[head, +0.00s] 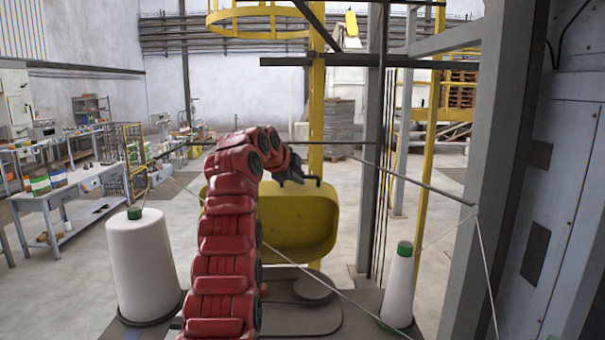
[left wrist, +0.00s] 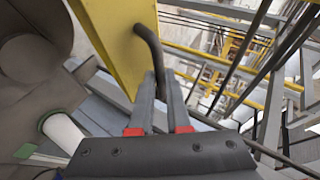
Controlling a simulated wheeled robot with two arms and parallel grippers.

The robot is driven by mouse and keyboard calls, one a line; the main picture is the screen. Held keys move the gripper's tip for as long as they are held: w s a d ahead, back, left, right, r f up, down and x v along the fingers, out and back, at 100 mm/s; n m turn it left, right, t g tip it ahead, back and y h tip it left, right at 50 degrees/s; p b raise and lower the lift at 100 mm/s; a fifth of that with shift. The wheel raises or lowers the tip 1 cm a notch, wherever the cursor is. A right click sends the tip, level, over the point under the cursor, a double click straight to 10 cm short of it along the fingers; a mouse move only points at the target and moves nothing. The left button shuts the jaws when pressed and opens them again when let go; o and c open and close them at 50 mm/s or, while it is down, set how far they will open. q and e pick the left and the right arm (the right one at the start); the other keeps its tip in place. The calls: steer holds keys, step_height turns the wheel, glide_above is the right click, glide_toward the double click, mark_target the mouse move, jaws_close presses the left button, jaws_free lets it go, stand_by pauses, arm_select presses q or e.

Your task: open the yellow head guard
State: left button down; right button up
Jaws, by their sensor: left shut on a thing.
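The yellow head guard (head: 295,225) is a rounded, shallow yellow shell in the middle of the head view, in front of a yellow post. A dark bar handle (head: 313,181) is at its top edge. My left gripper (head: 297,174) is at this handle, at the end of my red arm. In the left wrist view, the fingers (left wrist: 162,92) are shut on the dark bent handle (left wrist: 150,45), beside a yellow surface. The arm hides the left part of the guard. My right gripper is not in view.
A large white thread cone (head: 145,265) stands at the left and a smaller one (head: 399,290) at the right, with threads running up to dark rods. A grey column (head: 485,190) and cabinet stand at the right. A workbench (head: 75,195) is far left.

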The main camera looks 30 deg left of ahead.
arm_select(q)
steer(key=shift+d+r, duration=0.1)
steer(key=c, duration=1.2)
jaws_free()
steer(key=o, duration=0.3)
steer(key=shift+d, duration=0.1)
steer(key=shift+s, duration=0.1)
steer(key=shift+s+r, duration=0.1)
steer(key=shift+s, duration=0.1)
steer(key=shift+v, duration=8.5)
